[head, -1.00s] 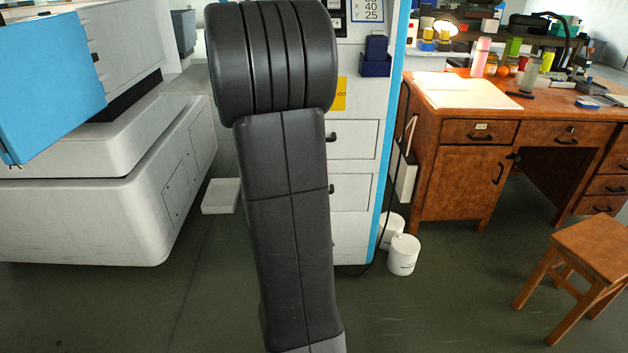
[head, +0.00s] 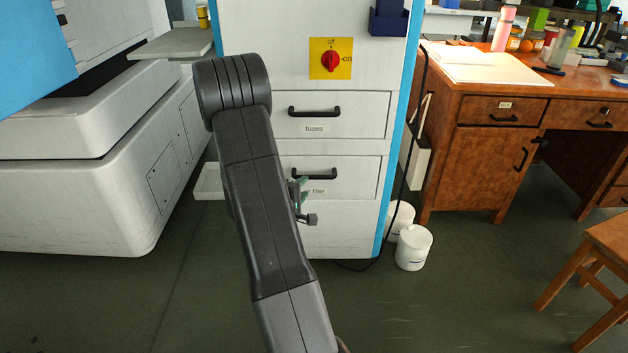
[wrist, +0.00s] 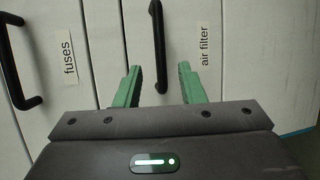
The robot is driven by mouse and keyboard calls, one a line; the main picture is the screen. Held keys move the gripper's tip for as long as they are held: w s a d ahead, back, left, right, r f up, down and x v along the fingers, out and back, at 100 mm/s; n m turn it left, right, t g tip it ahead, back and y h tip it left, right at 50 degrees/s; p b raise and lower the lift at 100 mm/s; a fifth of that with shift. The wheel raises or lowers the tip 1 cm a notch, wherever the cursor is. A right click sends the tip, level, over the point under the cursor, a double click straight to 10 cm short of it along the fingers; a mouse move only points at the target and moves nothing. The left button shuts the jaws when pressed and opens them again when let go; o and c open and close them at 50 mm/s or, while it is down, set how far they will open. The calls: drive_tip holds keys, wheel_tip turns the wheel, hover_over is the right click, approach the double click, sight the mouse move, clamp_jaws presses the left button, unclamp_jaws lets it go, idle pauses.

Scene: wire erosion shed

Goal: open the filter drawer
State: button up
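The filter drawer (head: 350,194) is the lower drawer of the white cabinet and looks closed. Its black bar handle (head: 322,174) shows in the head view, with the label partly hidden by my arm. In the wrist view the handle (wrist: 158,35) stands beside the "air filter" label (wrist: 204,46). My gripper (head: 300,192) is in front of this drawer, near the left end of its handle. In the wrist view my gripper (wrist: 160,67) has its green fingers apart, with the handle's lower end between them in the picture. I cannot tell whether they touch it.
The fuses drawer (head: 350,117) with its own handle (head: 314,111) is just above. A red switch (head: 331,60) is higher up. White buckets (head: 413,248) and a cable stand right of the cabinet, before a wooden desk (head: 470,150). A white machine (head: 80,200) fills the left.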

sight(313, 178)
drive_tip(key=shift+b+x, duration=1.1)
drive_tip(key=shift+x, duration=3.5)
clamp_jaws()
